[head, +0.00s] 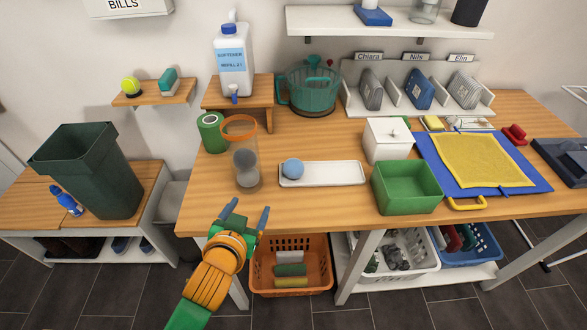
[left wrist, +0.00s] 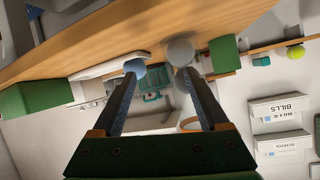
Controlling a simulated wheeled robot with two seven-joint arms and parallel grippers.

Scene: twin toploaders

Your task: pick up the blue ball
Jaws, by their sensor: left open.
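The blue ball (head: 293,168) rests on the left part of a white tray (head: 335,174) on the wooden table. In the left wrist view the ball (left wrist: 135,67) shows just past the tip of one finger. My left gripper (head: 248,208) is open and empty in front of the table's front edge, to the left of the ball and nearer me. Its two fingers also show in the left wrist view (left wrist: 158,80), with nothing between them. My right gripper is in neither view.
A clear cylinder with an orange rim (head: 239,127) and grey balls inside stands left of the tray. A green box (head: 407,188) and a white lidded box (head: 387,140) stand to its right. An orange basket (head: 290,265) sits below the table's front edge.

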